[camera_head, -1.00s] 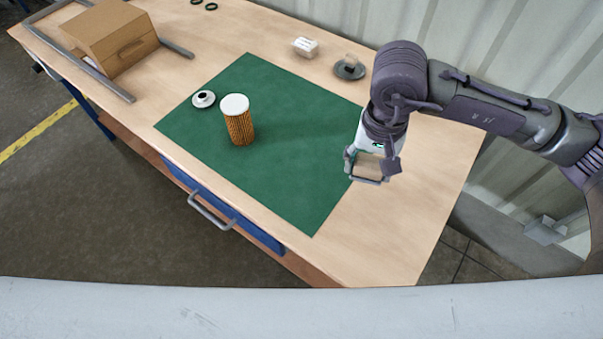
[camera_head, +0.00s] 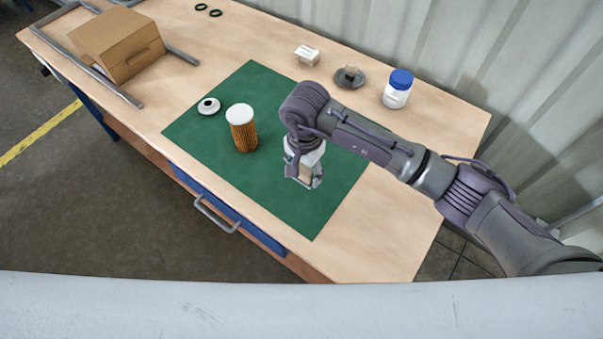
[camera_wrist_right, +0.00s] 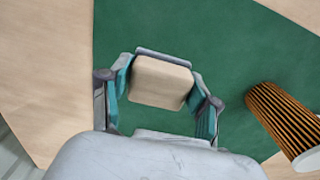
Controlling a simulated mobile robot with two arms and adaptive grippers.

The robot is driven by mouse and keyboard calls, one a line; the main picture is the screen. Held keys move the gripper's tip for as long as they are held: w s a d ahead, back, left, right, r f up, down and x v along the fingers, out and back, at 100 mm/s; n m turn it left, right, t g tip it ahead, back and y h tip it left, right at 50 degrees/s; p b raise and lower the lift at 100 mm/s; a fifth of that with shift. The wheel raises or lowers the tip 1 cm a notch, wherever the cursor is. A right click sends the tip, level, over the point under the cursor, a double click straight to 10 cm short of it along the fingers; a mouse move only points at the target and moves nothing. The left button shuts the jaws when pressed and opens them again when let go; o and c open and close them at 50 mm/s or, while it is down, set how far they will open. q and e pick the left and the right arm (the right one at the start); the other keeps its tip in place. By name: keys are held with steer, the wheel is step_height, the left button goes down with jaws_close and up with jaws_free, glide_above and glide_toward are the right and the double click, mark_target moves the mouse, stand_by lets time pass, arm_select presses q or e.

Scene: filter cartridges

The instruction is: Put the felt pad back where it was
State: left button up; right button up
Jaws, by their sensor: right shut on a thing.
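The felt pad appears to be the thick beige block (camera_wrist_right: 162,83) held between the fingers of my right gripper in the wrist view. My right gripper (camera_head: 304,181) is shut on it, above the right part of the green mat (camera_head: 285,215). The pad shows only partly between the fingers in the head view (camera_head: 305,172). The pleated orange filter cartridge (camera_head: 243,134) with a white top stands upright on the mat, to the left of the gripper. It also shows at the right of the wrist view (camera_wrist_right: 280,118). My left gripper is not in view.
A white cap with a dark centre (camera_head: 209,106) lies on the mat's far left. Behind the mat are a small white box (camera_head: 307,55), a grey dish (camera_head: 349,83) holding a small block, and a blue-lidded jar (camera_head: 397,92). A cardboard box (camera_head: 115,45) stands back left.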

mark_target(302, 179)
steer(key=shift+w+a+f, duration=0.3)
steer(key=shift+w+f, duration=0.05)
steer(key=shift+f, duration=0.05)
step_height(302, 179, down, 3)
steer(key=shift+f+p, duration=0.15)
steer(key=shift+p, duration=0.55)
steer(key=shift+f, duration=0.25)
steer(key=shift+f, duration=0.2)
steer(key=o, duration=1)
steer(key=shift+r, duration=0.1)
